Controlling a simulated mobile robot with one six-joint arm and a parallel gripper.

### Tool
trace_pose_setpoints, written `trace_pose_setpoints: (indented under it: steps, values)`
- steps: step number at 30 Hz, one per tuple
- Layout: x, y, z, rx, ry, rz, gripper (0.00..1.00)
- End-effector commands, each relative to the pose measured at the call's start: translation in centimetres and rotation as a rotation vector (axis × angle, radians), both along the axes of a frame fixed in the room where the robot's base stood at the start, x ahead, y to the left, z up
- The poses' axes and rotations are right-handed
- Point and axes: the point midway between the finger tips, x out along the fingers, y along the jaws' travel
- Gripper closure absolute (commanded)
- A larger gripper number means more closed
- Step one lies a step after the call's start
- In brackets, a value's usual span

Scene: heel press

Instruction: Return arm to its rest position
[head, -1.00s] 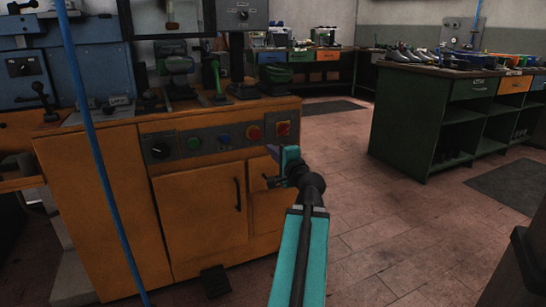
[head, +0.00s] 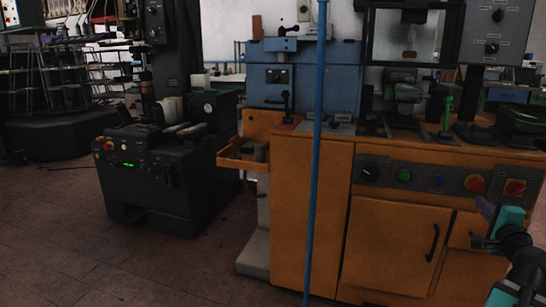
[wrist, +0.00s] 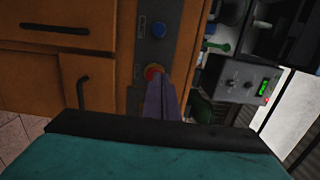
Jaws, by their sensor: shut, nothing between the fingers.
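My gripper (head: 485,206) is at the right edge of the head view, in front of the orange press cabinet (head: 388,245) and just below its control panel. The wrist view shows its purple fingers (wrist: 162,98) closed together and empty. They overlap the red and yellow knob (wrist: 153,72) in that picture; I cannot tell whether they touch it. The blue button (wrist: 158,31) shows beyond. My teal arm runs off the lower right corner of the head view.
A blue upright pole (head: 316,150) stands in front of the cabinet. A small orange tray (head: 240,160) juts out at its left. A dark machine (head: 160,180) stands farther left. The floor (head: 60,235) at the lower left is clear.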

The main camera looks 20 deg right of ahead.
Motion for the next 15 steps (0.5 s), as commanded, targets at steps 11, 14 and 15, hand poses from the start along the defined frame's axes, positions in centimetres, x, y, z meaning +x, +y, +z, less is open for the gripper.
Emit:
trace_pose_setpoints:
  steps: [11, 14, 15]
  values:
    - [11.3, 8.0, -2.1, 0.102, 0.053, 0.191, 1.00]
    - [14.0, 10.6, -3.4, 0.130, 0.081, 0.242, 1.00]
    - [15.0, 11.7, -3.9, 0.139, 0.093, 0.261, 1.00]
